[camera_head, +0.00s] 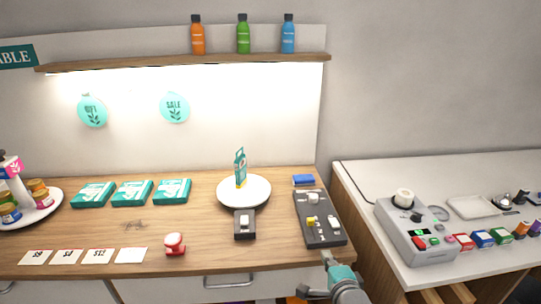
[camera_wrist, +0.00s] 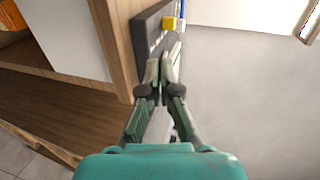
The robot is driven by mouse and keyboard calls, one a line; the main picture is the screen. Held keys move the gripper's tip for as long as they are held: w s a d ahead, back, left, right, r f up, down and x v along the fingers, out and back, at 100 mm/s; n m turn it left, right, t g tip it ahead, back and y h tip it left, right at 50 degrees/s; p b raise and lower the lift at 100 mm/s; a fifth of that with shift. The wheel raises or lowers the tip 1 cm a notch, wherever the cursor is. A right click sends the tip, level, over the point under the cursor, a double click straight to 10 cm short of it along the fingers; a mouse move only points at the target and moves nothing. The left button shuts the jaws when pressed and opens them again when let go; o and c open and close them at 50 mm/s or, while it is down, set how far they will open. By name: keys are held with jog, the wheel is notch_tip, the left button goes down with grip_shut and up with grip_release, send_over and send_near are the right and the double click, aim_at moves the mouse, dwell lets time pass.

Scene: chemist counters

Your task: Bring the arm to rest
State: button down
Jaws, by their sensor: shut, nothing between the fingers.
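My gripper (camera_head: 328,258) is at the front right edge of the wooden counter, just in front of the black tray, and my teal wrist shows below it. In the wrist view my gripper (camera_wrist: 162,70) has its fingertips together with nothing between them. The fingertips are near the end of the black tray (camera_wrist: 142,38); I cannot tell whether they touch it. The wooden counter (camera_head: 150,225) fills the left of the head view.
The black tray (camera_head: 328,236) holds small yellow and white pieces. A white round plate (camera_head: 258,198) with a small box stands left of it. A white counter (camera_head: 360,182) with a grey machine (camera_head: 412,240) is at right. A gap separates the counters.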

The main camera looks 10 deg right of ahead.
jog(key=s+a+f+n, duration=0.1)
jog(key=s+f+n, duration=0.4)
jog(key=s, duration=0.6)
jog(key=s+f+n, duration=0.3)
jog(key=s+f, duration=0.3)
jog(key=s, duration=0.5)
jog(key=s+r+n, duration=0.2)
jog(key=s+n, duration=0.3)
jog(key=s, duration=0.7)
jog(key=s+r+n, duration=0.3)
jog(key=s+n, duration=0.1)
jog(key=s, duration=0.8)
jog(key=shift+a+r+n, duration=0.25)
jog(key=shift+n, duration=0.15)
